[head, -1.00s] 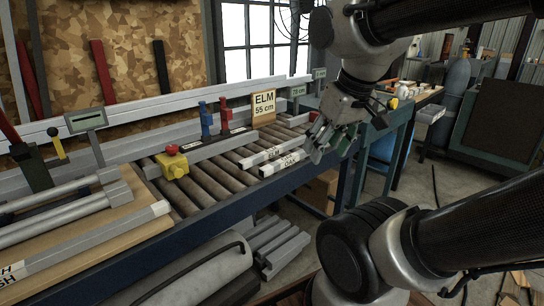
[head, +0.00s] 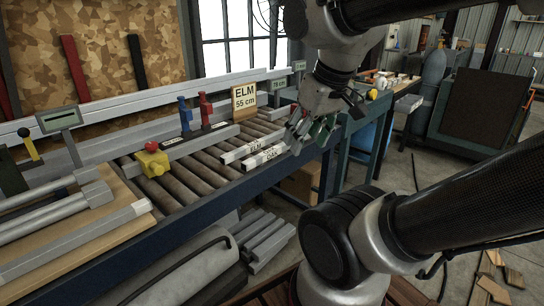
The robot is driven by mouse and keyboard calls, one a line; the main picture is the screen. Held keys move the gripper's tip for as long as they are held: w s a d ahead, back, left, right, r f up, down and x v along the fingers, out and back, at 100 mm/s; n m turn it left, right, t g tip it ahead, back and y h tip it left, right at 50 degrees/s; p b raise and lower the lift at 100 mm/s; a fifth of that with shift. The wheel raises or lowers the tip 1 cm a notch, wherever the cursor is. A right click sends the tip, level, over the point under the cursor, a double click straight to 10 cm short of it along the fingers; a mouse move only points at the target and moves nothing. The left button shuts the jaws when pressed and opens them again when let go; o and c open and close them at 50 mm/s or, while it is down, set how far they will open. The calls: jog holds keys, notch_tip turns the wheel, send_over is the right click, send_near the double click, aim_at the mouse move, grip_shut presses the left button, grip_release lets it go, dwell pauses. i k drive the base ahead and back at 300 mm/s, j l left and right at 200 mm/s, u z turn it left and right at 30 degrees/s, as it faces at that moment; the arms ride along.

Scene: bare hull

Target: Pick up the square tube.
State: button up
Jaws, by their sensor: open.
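Two short pale square tubes lie side by side on the roller conveyor in the head view. The nearer square tube (head: 265,158) has a white label that seems to read OAK. The farther square tube (head: 239,152) has a label that seems to read ELM. The pictures do not tell which one the task names. My gripper (head: 307,143) is open and points down near the right ends of these tubes, at the conveyor's front edge. Nothing shows between its fingers. I cannot tell whether a finger touches the nearer tube.
The roller conveyor (head: 199,176) has a blue front rail. More tubes (head: 265,238) lie below.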

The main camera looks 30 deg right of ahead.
aim_at(227, 158)
jog(key=k+l, duration=0.1)
jog(key=k, duration=0.7)
jog(key=i+l+u, duration=0.1)
jog(key=i+l, duration=0.35)
jog(key=i+l+u, duration=0.1)
jog(key=i+l, duration=0.35)
jog(key=i+l+u, duration=0.15)
jog(key=i+l, duration=0.25)
jog(key=i+l+u, duration=0.1)
jog(key=i+l, duration=0.3)
jog(key=l, duration=0.25)
